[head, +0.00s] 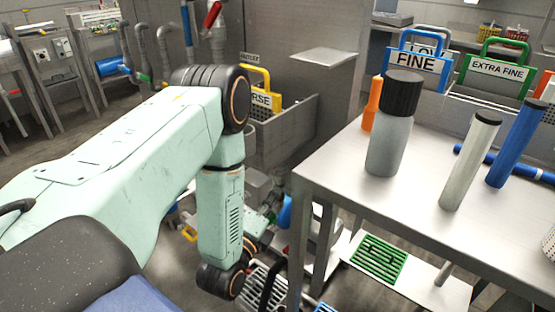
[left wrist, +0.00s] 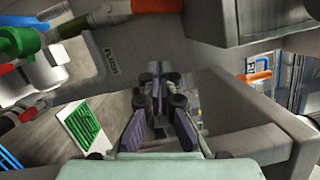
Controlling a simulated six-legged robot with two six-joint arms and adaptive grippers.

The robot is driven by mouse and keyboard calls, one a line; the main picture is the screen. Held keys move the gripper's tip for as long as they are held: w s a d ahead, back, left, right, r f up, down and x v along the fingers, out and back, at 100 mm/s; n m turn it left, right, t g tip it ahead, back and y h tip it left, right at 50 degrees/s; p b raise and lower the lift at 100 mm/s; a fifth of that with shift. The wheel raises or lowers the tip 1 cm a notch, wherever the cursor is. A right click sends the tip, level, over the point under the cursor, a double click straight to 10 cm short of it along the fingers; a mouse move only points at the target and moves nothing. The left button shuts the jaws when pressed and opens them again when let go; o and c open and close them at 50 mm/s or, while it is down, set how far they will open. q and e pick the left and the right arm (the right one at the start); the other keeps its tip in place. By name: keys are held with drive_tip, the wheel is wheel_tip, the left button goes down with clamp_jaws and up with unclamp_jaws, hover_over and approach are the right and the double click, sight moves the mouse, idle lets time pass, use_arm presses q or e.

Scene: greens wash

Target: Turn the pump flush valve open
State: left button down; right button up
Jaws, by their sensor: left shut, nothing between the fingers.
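My left gripper (left wrist: 157,80) is shut and empty in the left wrist view, its purple-padded fingers meeting at the tips. A grey surface with a label that seems to read "FLUSH" (left wrist: 113,58) lies ahead and left of the fingertips. The fingers appear apart from all of these. In the head view my left arm reaches down beside the table, and the fingers there cannot be made out. My right gripper is not seen.
A steel table (head: 335,185) at right bears a black-capped grey bottle (head: 390,140) and several tubes. A green grate (head: 380,257) lies low beneath it, also in the left wrist view (left wrist: 84,125). Grey walls (left wrist: 245,95) stand close right of the gripper.

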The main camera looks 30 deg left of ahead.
use_arm(q)
drive_tip(key=w+a+r, duration=0.1)
drive_tip(key=w+a, duration=0.3)
drive_tip(key=w, duration=0.4)
drive_tip(key=shift+w+a+r, duration=0.25)
drive_tip(key=shift+w+a, duration=0.05)
drive_tip(key=shift+w, duration=0.1)
drive_tip(key=shift+s, duration=0.1)
